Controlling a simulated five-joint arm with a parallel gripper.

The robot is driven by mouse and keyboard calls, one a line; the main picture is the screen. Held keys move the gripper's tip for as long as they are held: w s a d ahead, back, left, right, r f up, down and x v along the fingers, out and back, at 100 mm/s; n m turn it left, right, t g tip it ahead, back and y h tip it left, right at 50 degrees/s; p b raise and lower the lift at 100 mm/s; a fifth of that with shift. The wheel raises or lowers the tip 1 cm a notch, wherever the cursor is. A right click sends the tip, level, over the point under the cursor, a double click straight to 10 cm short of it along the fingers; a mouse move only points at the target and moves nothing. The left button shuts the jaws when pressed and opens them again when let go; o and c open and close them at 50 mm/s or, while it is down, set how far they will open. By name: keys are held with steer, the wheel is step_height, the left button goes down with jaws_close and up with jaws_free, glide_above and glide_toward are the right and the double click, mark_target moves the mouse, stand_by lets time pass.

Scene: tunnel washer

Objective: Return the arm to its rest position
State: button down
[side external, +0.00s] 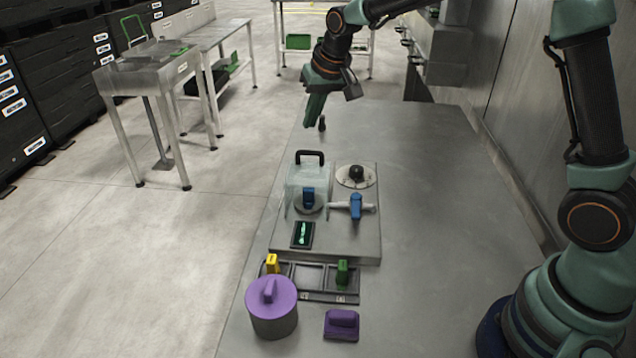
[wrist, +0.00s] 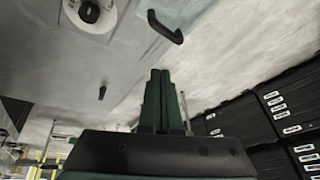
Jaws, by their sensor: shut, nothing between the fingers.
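My gripper (side external: 313,110) is at the far end of the steel table (side external: 430,190) in the side external view. It points down above the table's far left edge, beyond the fixture plate. Its green fingers are together with nothing between them. They also show closed in the wrist view (wrist: 161,98). The gripper is apart from every object. A small dark peg-like piece (side external: 322,124) stands just beside the fingers in the side view; it also shows in the wrist view (wrist: 102,92).
A fixture plate (side external: 368,238) carries a clear cover with a black handle (side external: 310,157), a black knob (side external: 356,173) and a blue-handled valve (side external: 356,205). Nearer are a tray (side external: 310,277) with yellow and green pieces, a purple-lidded pot (side external: 272,315) and a purple block (side external: 341,324). The table's right side is clear.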

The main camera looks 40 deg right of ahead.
steer(key=shift+r, duration=0.15)
steer(key=s+d+r+n, duration=0.1)
steer(key=s+r, duration=0.2)
steer(key=s, duration=0.3)
steer(key=s+d+r, duration=0.1)
steer(key=s+r, duration=0.3)
steer(key=s, duration=0.1)
steer(key=s+d+f+n+t, duration=0.1)
steer(key=s, duration=1.2)
steer(key=shift+s+f+n, duration=0.35)
steer(key=shift+f+n, duration=0.05)
